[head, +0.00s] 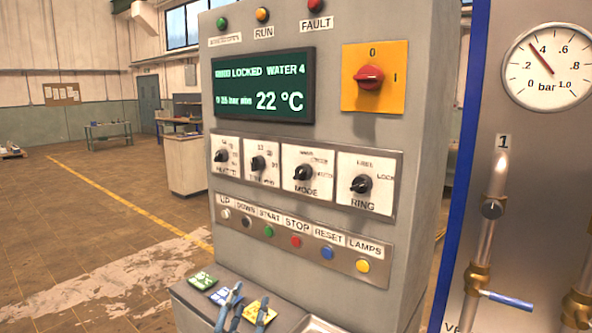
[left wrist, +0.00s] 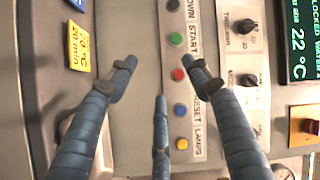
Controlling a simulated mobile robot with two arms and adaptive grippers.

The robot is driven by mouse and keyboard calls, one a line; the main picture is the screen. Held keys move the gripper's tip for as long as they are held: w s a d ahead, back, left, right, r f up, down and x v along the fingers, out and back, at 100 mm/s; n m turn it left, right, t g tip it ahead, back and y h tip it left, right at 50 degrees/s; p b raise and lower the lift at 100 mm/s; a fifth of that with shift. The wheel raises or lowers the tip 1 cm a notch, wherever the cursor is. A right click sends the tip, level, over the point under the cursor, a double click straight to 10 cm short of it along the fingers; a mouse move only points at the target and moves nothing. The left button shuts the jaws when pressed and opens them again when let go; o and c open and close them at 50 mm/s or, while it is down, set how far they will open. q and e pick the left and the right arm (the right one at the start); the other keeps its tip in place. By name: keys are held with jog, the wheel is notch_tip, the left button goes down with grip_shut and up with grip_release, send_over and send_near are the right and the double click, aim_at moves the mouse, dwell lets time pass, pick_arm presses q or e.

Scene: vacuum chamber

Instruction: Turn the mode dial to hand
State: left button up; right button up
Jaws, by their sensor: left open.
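The mode dial (head: 304,173) is a black knob on a white plate marked MODE, third in a row of similar dials on the grey control cabinet. Its small position labels are blurred, so I cannot tell its setting. It also shows in the left wrist view (left wrist: 250,80), right of my fingers. My left gripper (head: 248,298) is low in the head view, in front of the cards below the button row, lower left of the dial and apart from it. In the left wrist view the left gripper (left wrist: 162,76) has its fingers spread, with nothing between them. My right gripper is not in view.
A row of coloured buttons (head: 297,242) runs below the dials. The ring dial (head: 361,184) is right of the mode dial. A display (head: 264,87) and a red rotary switch on a yellow plate (head: 374,76) are above. Pipes and a gauge (head: 547,66) stand at right.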

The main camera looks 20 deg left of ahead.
aim_at(297, 173)
pick_arm(q)
jog(key=w+d+r+m+h, duration=0.1)
jog(key=d+r+m+h, duration=0.35)
jog(key=r+m, duration=0.35)
jog(key=w+d+r+m+h, duration=0.1)
jog(key=d+r+m+h, duration=0.2)
jog(key=r+m+h, duration=0.4)
jog(key=w+d+r+m+h, duration=0.1)
jog(key=d+r+m+h, duration=0.35)
jog(key=r+m, duration=0.45)
jog(key=w+a+r+m+g+y+p, duration=0.1)
jog(key=w+a+r+m+g+y, duration=0.25)
jog(key=a+m, duration=0.55)
jog(key=shift+n+t+y, duration=0.5)
jog(key=shift+t+y, duration=0.25)
jog(key=shift+y, duration=0.2)
jog(key=shift+a+f+p+x, duration=0.15)
jog(key=shift+p+x, duration=0.7)
jog(key=shift+x, duration=1)
jog(key=shift+a+f+p+x, duration=0.1)
jog(key=shift+p+x, duration=0.8)
jog(key=shift+x, duration=0.9)
jog(key=shift+a+f+p+x, duration=0.15)
jog(key=shift+p+x, duration=0.7)
jog(key=shift+x, duration=1)
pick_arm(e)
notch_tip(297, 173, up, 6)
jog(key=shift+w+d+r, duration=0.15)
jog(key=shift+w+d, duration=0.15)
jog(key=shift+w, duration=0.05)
